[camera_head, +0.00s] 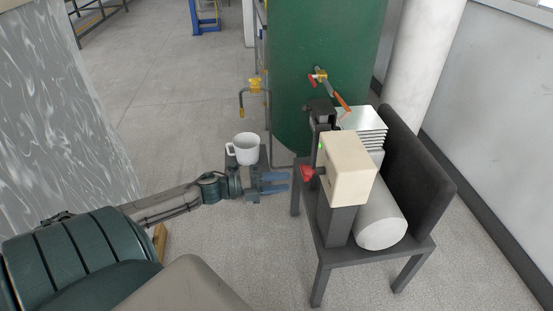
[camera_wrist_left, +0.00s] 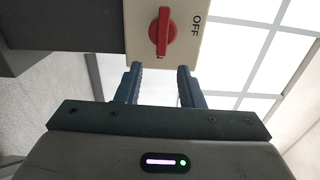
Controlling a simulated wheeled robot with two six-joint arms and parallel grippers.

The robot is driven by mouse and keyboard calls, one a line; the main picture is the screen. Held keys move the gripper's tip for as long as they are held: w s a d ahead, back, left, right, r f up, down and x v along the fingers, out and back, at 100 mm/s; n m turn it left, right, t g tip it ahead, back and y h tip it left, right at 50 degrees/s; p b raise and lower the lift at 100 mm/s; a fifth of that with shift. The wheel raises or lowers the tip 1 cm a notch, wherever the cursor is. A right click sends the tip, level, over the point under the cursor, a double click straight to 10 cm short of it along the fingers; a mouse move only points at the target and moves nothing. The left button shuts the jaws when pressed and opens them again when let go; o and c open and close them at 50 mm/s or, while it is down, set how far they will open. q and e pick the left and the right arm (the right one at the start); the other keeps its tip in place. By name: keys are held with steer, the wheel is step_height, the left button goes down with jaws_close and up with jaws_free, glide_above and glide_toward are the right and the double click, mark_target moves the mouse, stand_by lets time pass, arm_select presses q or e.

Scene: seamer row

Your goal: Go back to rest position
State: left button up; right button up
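My left gripper (camera_head: 275,182) reaches in from the left and stops a little short of the red rotary switch (camera_head: 307,173) on the cream control box (camera_head: 347,168). In the left wrist view the gripper (camera_wrist_left: 160,72) has its two fingers apart with nothing between them. The red switch knob (camera_wrist_left: 161,31) stands upright just beyond the fingertips, and the word OFF shows to its right on the box (camera_wrist_left: 183,12). The knob looks apart from the fingers. A small green light shows on the box in the head view. My right gripper is not in view.
A white mug (camera_head: 243,149) stands behind my left gripper. A green tank (camera_head: 322,55) with valves rises behind.

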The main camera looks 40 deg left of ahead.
arm_select(q)
steer(key=shift+s+a, duration=0.2)
steer(key=shift+s, duration=0.05)
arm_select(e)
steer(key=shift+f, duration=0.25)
